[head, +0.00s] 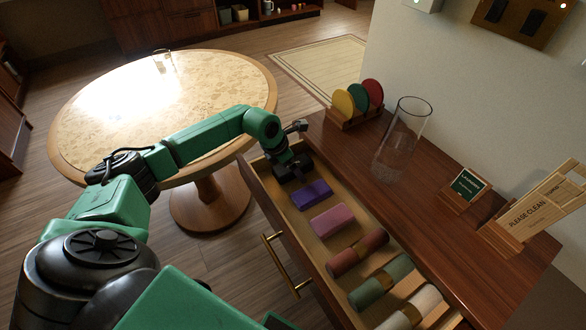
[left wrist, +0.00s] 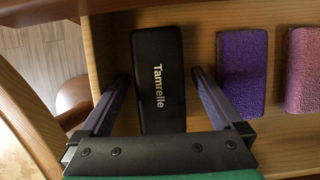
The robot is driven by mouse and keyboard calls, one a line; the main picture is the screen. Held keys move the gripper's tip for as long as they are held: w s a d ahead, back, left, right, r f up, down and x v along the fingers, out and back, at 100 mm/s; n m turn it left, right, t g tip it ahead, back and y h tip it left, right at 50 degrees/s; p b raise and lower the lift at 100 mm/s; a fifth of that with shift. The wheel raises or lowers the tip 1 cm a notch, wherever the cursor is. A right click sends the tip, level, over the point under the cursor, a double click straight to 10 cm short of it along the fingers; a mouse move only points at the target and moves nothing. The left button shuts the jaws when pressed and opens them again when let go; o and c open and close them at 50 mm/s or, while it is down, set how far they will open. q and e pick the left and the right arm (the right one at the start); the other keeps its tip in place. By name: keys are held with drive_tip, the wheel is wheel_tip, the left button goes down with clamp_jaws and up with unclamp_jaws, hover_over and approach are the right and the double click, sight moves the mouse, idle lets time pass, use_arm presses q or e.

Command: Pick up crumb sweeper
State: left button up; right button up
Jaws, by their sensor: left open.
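A black block lettered "Tamrelle" (left wrist: 158,60), which I take to be the crumb sweeper, lies at the far end of the open drawer (head: 283,231). My left gripper (head: 293,167) is over that end of the drawer and hides most of the block in the head view. In the left wrist view its open fingers (left wrist: 160,76) stand on either side of the block. A narrow gap shows on the right; on the left the finger is very close, and I cannot tell if it touches. My right gripper is not in view.
Beside the block lie a purple block (head: 311,195), a pink block (head: 333,219) and several rolled cloths (head: 357,252). The cabinet top holds a glass vase (head: 400,140), a coaster rack (head: 355,115) and small signs (head: 467,187). A round table (head: 150,115) stands left.

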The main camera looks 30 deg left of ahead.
use_arm(q)
drive_tip(key=shift+f, duration=0.1)
drive_tip(key=c, duration=1.5)
drive_tip(key=shift+r, duration=0.25)
drive_tip(key=shift+s+a+r, duration=0.1)
wheel_tip(320, 180, up, 11)
drive_tip(key=b, duration=0.1)
drive_tip(key=s+a+b, duration=0.3)
drive_tip(key=s+a, duration=0.2)
drive_tip(key=s, duration=0.3)
drive_tip(key=s+a+b, duration=0.4)
drive_tip(key=s+a, duration=0.1)
drive_tip(key=s, duration=0.4)
drive_tip(key=shift+r, duration=0.1)
